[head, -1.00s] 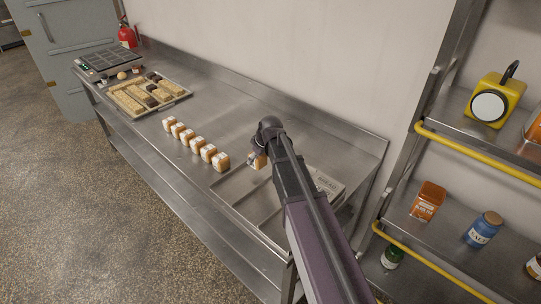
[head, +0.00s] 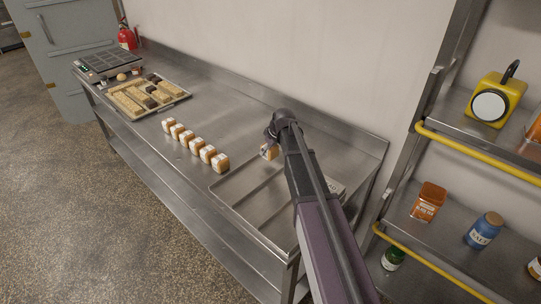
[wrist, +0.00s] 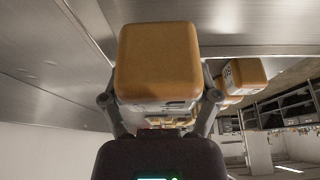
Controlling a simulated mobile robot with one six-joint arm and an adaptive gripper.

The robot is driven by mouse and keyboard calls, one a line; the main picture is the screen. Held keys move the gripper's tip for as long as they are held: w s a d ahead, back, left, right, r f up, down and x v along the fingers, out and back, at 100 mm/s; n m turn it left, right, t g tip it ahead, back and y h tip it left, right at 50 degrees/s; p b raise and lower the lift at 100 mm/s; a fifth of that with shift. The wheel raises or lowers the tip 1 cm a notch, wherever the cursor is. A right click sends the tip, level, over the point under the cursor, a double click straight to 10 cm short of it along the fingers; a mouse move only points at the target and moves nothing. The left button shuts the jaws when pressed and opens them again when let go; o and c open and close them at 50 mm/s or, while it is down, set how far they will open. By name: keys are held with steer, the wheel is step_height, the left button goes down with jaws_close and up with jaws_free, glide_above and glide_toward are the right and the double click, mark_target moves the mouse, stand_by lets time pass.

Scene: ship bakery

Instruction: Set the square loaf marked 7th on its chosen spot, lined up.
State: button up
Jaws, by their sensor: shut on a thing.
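A golden-brown square loaf (head: 268,152) with a pale marked side is held in my gripper (head: 271,141) above the steel counter, over the back left part of a shallow metal tray (head: 238,178). The arm hides part of the loaf and tray in the head view. In the wrist view the loaf (wrist: 158,55) fills the top middle, with a finger of my gripper (wrist: 158,105) on each side. Its mark is too cut off to read.
Several similar loaves (head: 207,153) stand in a slanting row left of the tray. A pan of biscuits (head: 178,96) and a dark-topped appliance (head: 110,62) are farther left. A wall backs the counter; a shelf rack with a yellow rail (head: 460,148) stands right.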

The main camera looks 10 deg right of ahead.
steer(key=shift+w+d+f+b, duration=0.15)
steer(key=shift+d+f+b, duration=0.05)
steer(key=shift+f+b, duration=0.3)
steer(key=shift+w+d+f+b, duration=0.15)
steer(key=shift+f+b, duration=0.3)
steer(key=shift+f, duration=0.05)
steer(key=shift+f+b, duration=0.85)
steer(key=shift+f, duration=0.15)
steer(key=o, duration=0.9)
steer(key=shift+r, duration=0.25)
steer(key=p+v, duration=1.1)
steer(key=v, duration=0.1)
steer(key=shift+w, duration=0.1)
